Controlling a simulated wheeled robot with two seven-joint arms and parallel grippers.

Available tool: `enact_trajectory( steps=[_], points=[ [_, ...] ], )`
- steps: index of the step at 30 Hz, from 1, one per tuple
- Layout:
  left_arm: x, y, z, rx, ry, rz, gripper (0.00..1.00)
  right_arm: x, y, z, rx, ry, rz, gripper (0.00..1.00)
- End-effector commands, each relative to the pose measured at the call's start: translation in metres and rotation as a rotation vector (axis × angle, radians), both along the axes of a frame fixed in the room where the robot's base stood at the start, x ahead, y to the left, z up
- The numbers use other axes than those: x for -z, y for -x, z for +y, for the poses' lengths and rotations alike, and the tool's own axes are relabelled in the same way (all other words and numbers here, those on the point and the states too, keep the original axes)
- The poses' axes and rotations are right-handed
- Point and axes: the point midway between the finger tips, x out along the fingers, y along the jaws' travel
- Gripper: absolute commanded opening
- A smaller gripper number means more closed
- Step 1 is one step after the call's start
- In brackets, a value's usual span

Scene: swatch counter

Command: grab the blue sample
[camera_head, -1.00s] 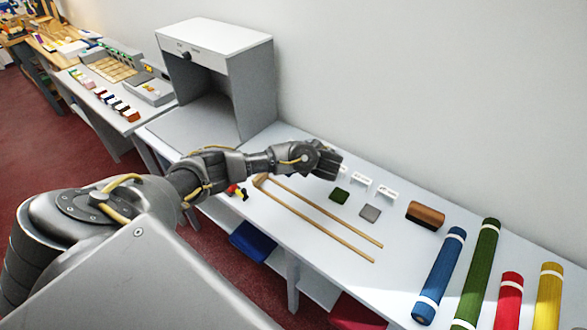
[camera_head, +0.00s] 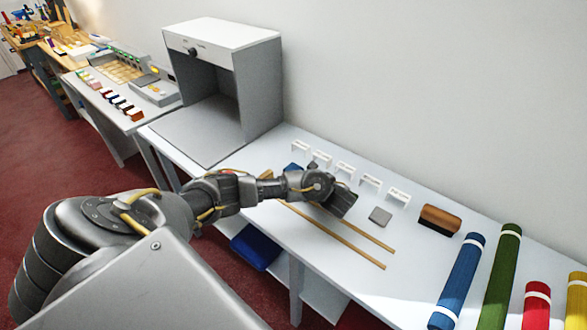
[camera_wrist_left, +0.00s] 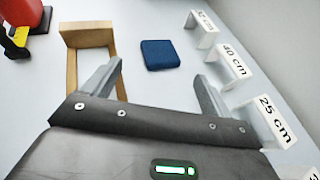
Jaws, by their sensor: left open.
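The blue sample (camera_head: 293,168) is a small flat square on the pale counter, partly hidden behind my left arm in the head view. The left wrist view shows it whole (camera_wrist_left: 160,54), lying flat just beyond the fingertips, between their lines. My left gripper (camera_head: 342,205) is over the counter, to the right of the sample in the head view. In the left wrist view its two fingers (camera_wrist_left: 157,76) are apart with nothing between them. My right gripper is not in view.
Label cards (camera_wrist_left: 235,66) stand along the right. A grey sample (camera_head: 380,215), a brown block (camera_head: 439,218) and coloured rolls (camera_head: 459,278) lie farther right.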

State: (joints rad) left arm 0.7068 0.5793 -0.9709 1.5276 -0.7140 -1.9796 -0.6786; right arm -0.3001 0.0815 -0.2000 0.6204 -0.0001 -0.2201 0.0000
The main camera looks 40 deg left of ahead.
Motion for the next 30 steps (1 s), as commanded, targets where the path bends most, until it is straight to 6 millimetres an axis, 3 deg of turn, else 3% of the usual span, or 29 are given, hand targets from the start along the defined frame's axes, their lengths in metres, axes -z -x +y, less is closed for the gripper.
enact_trajectory(
  steps=[5,15,24,30],
  points=[
    [-0.001,-0.002,0.004,0.0,0.0,0.0,0.85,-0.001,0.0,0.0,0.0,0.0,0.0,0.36],
    [0.013,-0.02,0.042,-0.001,-0.002,0.0,0.85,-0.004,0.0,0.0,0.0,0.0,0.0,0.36],
    [0.016,-0.022,0.046,0.0,0.0,-0.001,0.85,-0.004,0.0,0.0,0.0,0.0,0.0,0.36],
    [0.016,-0.022,0.046,0.0,0.0,0.0,0.6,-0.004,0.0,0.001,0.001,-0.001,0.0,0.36]
  ],
)
